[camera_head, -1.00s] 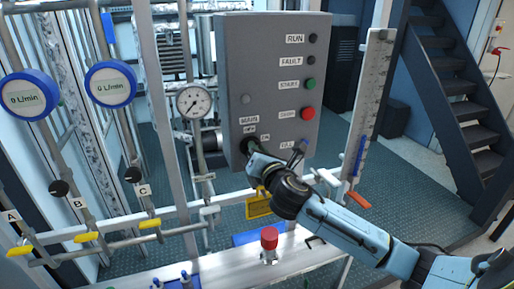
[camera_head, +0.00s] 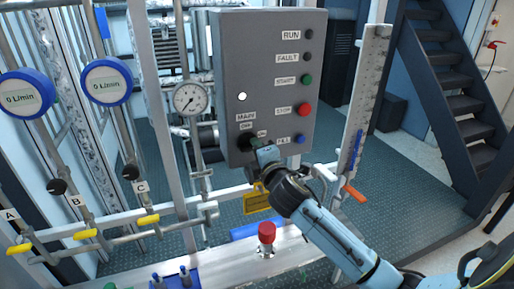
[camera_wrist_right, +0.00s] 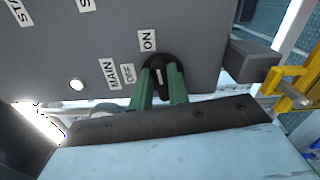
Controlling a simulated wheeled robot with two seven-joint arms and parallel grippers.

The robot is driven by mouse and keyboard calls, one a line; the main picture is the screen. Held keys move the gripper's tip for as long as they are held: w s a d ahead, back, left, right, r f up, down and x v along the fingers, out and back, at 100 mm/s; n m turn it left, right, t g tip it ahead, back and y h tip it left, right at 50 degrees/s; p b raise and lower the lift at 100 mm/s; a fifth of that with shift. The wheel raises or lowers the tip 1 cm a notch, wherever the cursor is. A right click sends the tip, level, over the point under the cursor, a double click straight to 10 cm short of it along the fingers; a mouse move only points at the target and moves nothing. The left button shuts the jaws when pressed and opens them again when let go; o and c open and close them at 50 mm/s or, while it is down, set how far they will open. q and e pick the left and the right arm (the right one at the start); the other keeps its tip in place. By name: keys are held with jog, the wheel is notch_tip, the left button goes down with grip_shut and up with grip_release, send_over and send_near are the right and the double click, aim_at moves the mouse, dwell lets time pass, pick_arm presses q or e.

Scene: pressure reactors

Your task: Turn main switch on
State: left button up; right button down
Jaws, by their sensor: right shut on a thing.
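A small round lamp (camera_head: 242,96) above the labels shines white. My left gripper is not in view.
The box also has a green START button (camera_head: 306,79), a red STOP button (camera_head: 303,110) and a blue button (camera_head: 300,139). A gauge (camera_head: 190,98) and pipes stand to the left. A red-capped valve (camera_head: 267,232) is below.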

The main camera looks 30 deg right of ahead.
jog(key=shift+f+m, duration=0.1)
jog(key=shift+m, duration=0.8)
jog(key=c, duration=1.3)
grip_release()
jog(key=shift+c, duration=0.2)
jog(key=shift+s, duration=0.1)
jog(key=b+v, duration=0.2)
jog(key=v, duration=1.1)
jog(key=shift+a, duration=0.1)
